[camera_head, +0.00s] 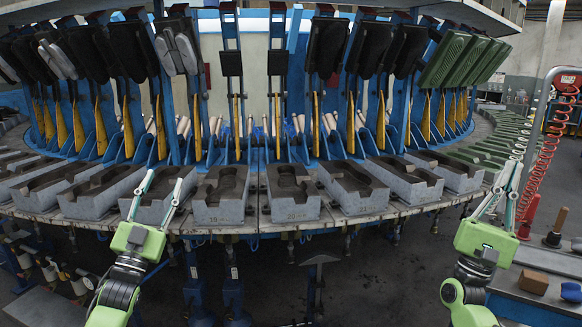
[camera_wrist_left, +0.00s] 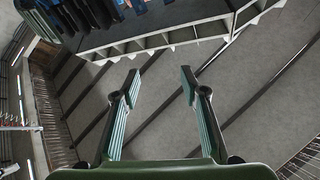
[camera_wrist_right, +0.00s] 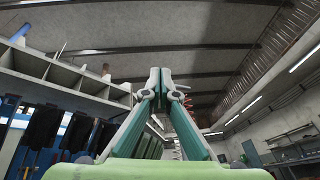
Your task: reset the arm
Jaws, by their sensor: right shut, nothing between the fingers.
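My left gripper (camera_head: 163,180) is open and raised in front of the rotary mould table (camera_head: 262,229), its fingertips pointing up. In the left wrist view its two fingers (camera_wrist_left: 159,78) stand wide apart with nothing between them. My right gripper (camera_head: 511,170) is raised at the right, beside the table's right edge. In the right wrist view its fingers (camera_wrist_right: 160,76) meet at the tips and hold nothing. From the head, the left fingers overlap a grey mould (camera_head: 158,194) in the picture; I cannot tell the exact gap.
Several grey moulds, such as one with a sole cavity (camera_head: 221,195), line the table's rim. Black pads hang above on blue frames. At the right, a workbench (camera_head: 545,300) carries a brown block (camera_head: 533,282) and tools; a red coiled hose (camera_head: 540,160) hangs there.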

